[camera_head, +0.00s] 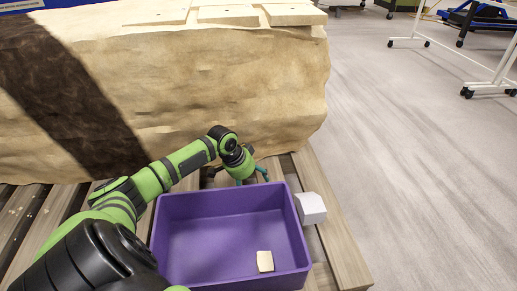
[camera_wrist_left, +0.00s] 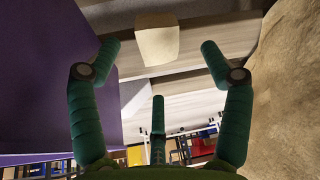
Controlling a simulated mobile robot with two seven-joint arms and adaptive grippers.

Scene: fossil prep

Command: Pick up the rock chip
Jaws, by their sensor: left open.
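A pale beige rock chip (camera_wrist_left: 158,45) lies on a wooden slat in the left wrist view, ahead of and between the spread fingers of my left gripper (camera_head: 251,178). The gripper is open with nothing held, and its fingers appear apart from the chip. In the head view it is low over the slats, between the purple bin (camera_head: 172,200) and the big rock block (camera_head: 220,85). I cannot clearly make out this chip there. Another beige chip (camera_head: 265,261) lies inside the bin near its front. My right gripper is not in view.
The purple bin wall (camera_wrist_left: 50,70) is close on the left in the wrist view, and the rock face (camera_wrist_left: 289,90) is close on the right. A white block (camera_head: 310,207) stands beside the bin's right wall. Open floor (camera_head: 420,170) extends to the right.

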